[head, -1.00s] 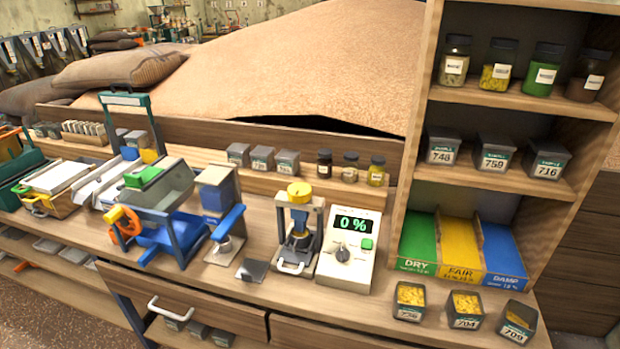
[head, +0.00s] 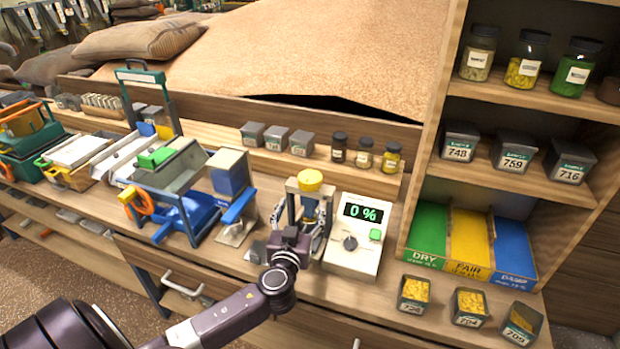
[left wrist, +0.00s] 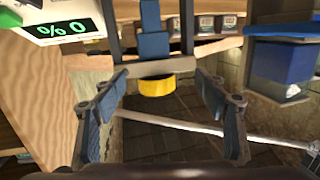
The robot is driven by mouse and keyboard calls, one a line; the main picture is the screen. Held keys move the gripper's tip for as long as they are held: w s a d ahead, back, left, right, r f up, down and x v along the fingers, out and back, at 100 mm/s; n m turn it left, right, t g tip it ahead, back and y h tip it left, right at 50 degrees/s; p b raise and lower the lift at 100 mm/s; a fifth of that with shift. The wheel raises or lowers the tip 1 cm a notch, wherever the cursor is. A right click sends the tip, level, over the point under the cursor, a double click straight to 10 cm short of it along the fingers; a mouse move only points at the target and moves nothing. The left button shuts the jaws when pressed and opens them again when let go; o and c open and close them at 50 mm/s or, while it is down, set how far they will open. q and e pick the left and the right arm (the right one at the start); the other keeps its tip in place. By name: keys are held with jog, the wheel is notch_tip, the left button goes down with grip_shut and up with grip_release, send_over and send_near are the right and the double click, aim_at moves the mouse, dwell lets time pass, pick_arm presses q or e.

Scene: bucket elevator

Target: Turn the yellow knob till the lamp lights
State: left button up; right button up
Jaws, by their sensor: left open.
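The yellow knob (head: 311,180) sits on top of a small press (head: 292,208) with a grey frame and blue middle. My left gripper (head: 305,226) is open in front of the press, lower than the knob. In the left wrist view, which looks upside down, the knob (left wrist: 157,86) shows between the spread fingers (left wrist: 165,110), with no visible contact. The white meter (head: 350,258) right of the press reads 0 % and has a dark dial and a green button (head: 376,235). I cannot make out a lit lamp. My right gripper is not in view.
Sample cups (head: 414,294) stand at the front right. A shelf unit (head: 424,175) rises on the right. Jars (head: 364,155) line the back ledge.

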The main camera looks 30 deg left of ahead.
aim_at(310, 180)
pick_arm(q)
jog(key=w+r, duration=0.1)
jog(key=r+t, duration=0.1)
jog(key=shift+w+r, duration=0.35)
jog(key=shift+w, duration=0.05)
jog(key=shift+w+a+r, duration=0.1)
jog(key=shift+w+r, duration=0.1)
jog(key=shift+w+a+p, duration=0.15)
jog(key=shift+w+p, duration=0.15)
jog(key=shift+p, duration=0.05)
jog(key=shift+p+x, duration=0.95)
jog(key=shift+x, duration=2.3)
jog(key=shift+f, duration=0.1)
jog(key=shift+c, duration=0.3)
